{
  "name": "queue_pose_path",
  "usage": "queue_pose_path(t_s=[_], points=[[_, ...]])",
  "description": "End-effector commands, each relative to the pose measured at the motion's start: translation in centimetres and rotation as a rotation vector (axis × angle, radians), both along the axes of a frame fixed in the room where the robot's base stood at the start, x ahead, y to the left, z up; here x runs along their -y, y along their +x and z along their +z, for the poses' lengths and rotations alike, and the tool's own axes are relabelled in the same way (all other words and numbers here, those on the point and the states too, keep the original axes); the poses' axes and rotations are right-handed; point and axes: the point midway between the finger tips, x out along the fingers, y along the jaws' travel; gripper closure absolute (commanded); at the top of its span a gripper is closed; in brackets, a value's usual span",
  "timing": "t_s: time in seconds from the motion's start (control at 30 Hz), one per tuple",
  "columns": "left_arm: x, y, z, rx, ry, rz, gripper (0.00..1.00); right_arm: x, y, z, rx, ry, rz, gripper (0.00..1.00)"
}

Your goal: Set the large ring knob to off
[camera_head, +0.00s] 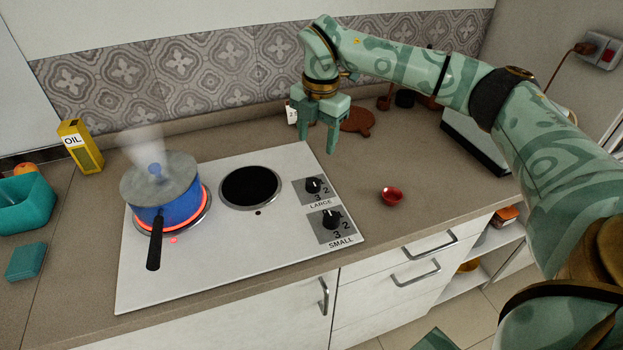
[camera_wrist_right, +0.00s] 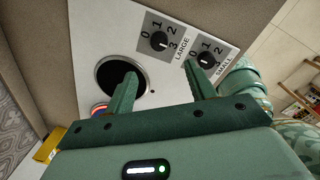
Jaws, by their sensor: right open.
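The knob marked LARGE (camera_head: 313,185) is a black dial on a grey plate at the hob's right side. It also shows in the right wrist view (camera_wrist_right: 159,41); its exact setting is too small to read surely. The knob marked SMALL (camera_head: 331,219) sits nearer the front edge. A blue pot (camera_head: 178,213) with a grey lid stands on a glowing red ring (camera_head: 203,223), steaming. My right gripper (camera_head: 320,144) is open and empty, fingers pointing down, above and behind the LARGE knob, apart from it. My left gripper is not in view.
The white hob (camera_head: 215,270) has a dark, unlit ring (camera_head: 250,187). The pot's black handle (camera_head: 155,245) points to the front. A small red bowl (camera_head: 391,196) stands right of the knobs. An oil box (camera_head: 80,147) stands at the back left.

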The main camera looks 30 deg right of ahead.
Motion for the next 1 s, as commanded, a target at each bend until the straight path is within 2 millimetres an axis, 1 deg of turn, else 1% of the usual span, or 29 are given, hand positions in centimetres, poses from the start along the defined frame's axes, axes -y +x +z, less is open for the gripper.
queue_pose_path(t_s=[0.03,0.2,0.3,0.4,0.5,0.67,0.93,0.97,1.0], points=[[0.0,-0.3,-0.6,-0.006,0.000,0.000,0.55,-0.1,0.0,-1.8,-0.007,0.001,0.001,0.45],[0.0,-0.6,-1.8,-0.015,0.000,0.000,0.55,-0.2,0.2,-6.4,-0.007,0.002,0.003,0.45],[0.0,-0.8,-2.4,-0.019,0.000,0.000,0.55,-0.3,0.4,-8.7,-0.006,0.002,0.003,0.45],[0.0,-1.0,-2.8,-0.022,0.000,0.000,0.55,-0.3,0.5,-10.6,-0.005,0.002,0.004,0.45],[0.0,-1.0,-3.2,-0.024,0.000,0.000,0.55,-0.4,0.6,-11.9,-0.003,0.003,0.005,0.45],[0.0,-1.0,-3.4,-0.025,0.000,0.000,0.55,-0.4,0.7,-12.8,0.000,0.003,0.005,0.45],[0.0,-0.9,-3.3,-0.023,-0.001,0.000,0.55,-0.4,0.7,-12.9,0.001,0.003,0.005,0.45],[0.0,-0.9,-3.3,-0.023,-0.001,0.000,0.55,-0.4,0.7,-12.9,0.000,0.003,0.005,0.50],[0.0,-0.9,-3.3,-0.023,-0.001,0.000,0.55,-0.4,0.7,-12.9,0.000,0.003,0.005,0.61]])
